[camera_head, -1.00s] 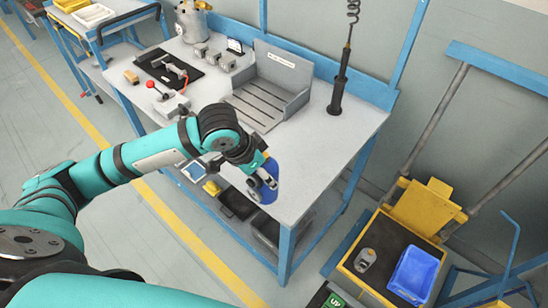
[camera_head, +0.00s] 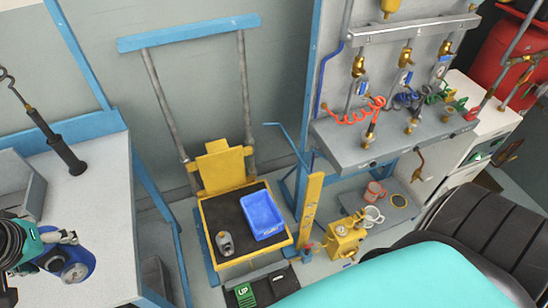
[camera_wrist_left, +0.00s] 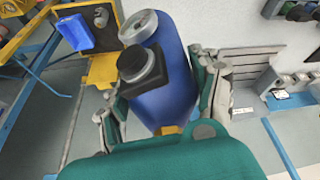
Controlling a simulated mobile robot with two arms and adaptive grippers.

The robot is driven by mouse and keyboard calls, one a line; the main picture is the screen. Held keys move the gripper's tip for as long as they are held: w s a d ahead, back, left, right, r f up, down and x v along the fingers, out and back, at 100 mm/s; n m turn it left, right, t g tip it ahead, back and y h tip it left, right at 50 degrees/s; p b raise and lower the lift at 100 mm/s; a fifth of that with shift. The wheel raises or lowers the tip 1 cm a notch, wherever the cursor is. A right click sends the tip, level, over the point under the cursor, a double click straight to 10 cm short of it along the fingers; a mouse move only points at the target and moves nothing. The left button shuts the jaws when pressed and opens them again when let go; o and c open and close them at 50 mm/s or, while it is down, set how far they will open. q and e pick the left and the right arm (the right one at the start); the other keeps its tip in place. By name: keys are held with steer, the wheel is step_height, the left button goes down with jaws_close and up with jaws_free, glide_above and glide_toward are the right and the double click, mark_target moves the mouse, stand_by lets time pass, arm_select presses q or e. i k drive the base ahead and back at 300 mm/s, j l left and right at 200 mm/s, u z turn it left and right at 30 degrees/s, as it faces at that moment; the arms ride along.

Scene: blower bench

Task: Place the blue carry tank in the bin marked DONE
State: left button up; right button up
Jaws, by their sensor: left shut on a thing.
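The blue carry tank (camera_head: 76,262) is at the lower left of the head view, over the workbench, partly hidden by my left gripper (camera_head: 60,245). A blue open bin (camera_head: 262,214) sits on the dark top of a yellow cart (camera_head: 250,246), with a small label too small to read. It also shows in the left wrist view (camera_wrist_left: 74,33). My right gripper is out of view.
A small grey object (camera_head: 225,243) sits beside the bin on the cart. A green "UP" sign (camera_head: 245,295) is in front. The workbench (camera_head: 105,210) carries a dark upright tool (camera_head: 62,150). A grey gas panel (camera_head: 390,145) stands right of the cart.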

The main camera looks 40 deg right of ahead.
mark_target(265, 223)
steer(key=l+z, duration=0.2)
steer(key=z, duration=0.3)
steer(key=l+z, duration=0.2)
steer(key=z, duration=0.3)
steer(key=l+z, duration=0.2)
steer(key=z, duration=0.3)
steer(key=i+l, duration=0.15)
steer(key=l, duration=0.15)
